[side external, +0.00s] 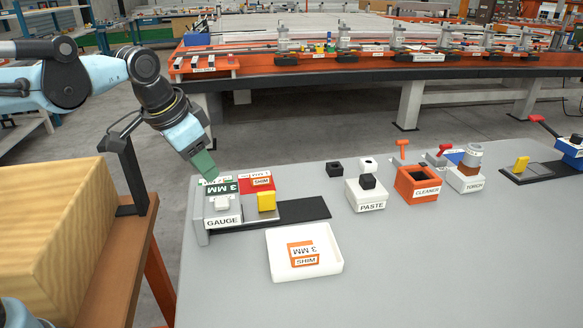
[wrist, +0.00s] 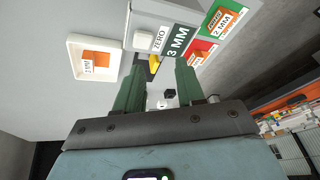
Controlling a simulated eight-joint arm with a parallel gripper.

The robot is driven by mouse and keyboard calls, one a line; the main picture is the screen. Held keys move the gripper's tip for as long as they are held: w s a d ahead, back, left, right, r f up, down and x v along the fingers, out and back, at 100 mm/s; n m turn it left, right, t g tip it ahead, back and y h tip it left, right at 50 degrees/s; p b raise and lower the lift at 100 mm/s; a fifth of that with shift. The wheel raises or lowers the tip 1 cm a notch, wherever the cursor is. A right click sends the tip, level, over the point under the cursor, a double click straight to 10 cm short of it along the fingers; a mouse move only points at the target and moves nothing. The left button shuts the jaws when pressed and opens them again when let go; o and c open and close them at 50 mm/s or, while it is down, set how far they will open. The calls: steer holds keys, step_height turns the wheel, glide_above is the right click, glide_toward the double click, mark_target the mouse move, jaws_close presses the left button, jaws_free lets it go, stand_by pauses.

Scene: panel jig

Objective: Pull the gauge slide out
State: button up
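The gauge (side external: 223,223) stands at the left of the grey table, with a "3 MM" plate and a white button on top. A yellow upright tab (side external: 266,201), apparently the slide's handle, stands on a grey plate at its right side, above a black rail (side external: 303,210). My gripper (side external: 206,170) is above and behind the gauge, tilted down. In the wrist view its green fingers (wrist: 160,67) are apart with nothing held. Part of the yellow tab (wrist: 153,64) shows beyond them near the gauge's edge. The rest of the tab is hidden there.
A white tray (side external: 331,268) holding an orange "3 MM SHIM" piece sits in front of the rail. Red and green label plates (side external: 257,183) adjoin the gauge. The paste block (side external: 366,196) and cleaner box (side external: 416,184) stand right. The table's front right is clear.

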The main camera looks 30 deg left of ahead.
steer(key=w+d+r+m+g, duration=0.1)
steer(key=w+d+m+g, duration=0.1)
steer(key=w, duration=0.4)
steer(key=m+g, duration=0.2)
steer(key=m, duration=0.2)
glide_toward(266, 192)
step_height(266, 192, down, 11)
steer(key=shift+w+d+r, duration=0.1)
steer(key=shift+r, duration=0.05)
steer(key=shift+c, duration=0.4)
jaws_close()
